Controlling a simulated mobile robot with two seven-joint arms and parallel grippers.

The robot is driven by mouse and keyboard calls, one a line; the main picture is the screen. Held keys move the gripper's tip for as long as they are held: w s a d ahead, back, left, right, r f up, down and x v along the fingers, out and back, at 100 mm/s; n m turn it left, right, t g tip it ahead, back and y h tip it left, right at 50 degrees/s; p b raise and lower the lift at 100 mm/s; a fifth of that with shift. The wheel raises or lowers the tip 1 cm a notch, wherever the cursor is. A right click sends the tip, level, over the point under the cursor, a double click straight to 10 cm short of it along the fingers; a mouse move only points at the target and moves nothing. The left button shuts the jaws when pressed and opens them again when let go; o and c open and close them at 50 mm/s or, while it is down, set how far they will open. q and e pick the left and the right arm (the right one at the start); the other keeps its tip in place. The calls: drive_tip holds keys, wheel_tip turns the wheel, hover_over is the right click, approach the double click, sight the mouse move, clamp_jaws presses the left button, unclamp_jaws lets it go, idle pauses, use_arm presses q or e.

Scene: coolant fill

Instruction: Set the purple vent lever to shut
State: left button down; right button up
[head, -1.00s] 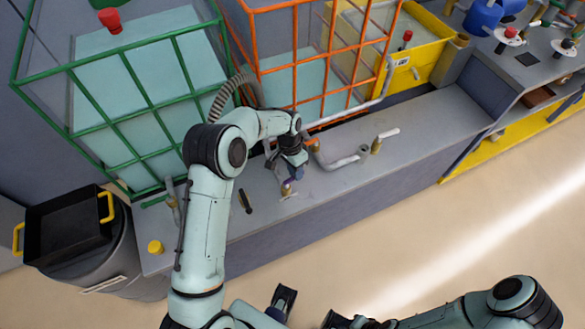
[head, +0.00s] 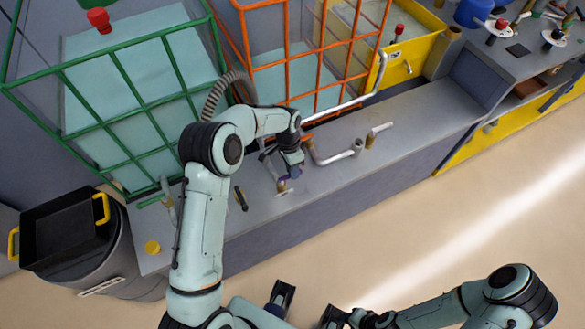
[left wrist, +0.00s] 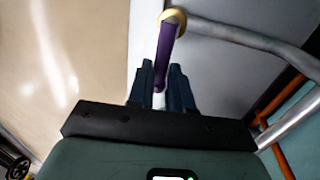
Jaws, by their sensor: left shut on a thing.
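The purple vent lever (left wrist: 166,45) runs from a round brass-coloured fitting (left wrist: 173,17) down between the fingers in the left wrist view. My left gripper (left wrist: 160,78) is shut on the lever near its free end. In the head view, my left gripper (head: 288,168) is low over the grey bench, and a little purple of the lever (head: 282,185) shows below it. The fingers and wrist hide most of the lever there. My right gripper (head: 334,316) is at the bottom edge, away from the bench; its fingers are too unclear to judge.
A grey pipe (head: 333,158) and a brass valve with a pale handle (head: 370,140) stand right of my left gripper. Green (head: 120,75) and orange (head: 313,92) cages rise behind. A dark tool (head: 240,198) and yellow cap (head: 152,247) lie left.

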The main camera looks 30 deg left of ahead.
use_arm(q)
drive_tip(key=c, duration=1)
unclamp_jaws()
drive_tip(key=shift+c, duration=0.2)
wheel_tip(320, 180, up, 13)
drive_tip(key=w+a+p, duration=0.1)
drive_tip(key=a, duration=0.1)
drive_tip(key=shift+w, duration=0.25)
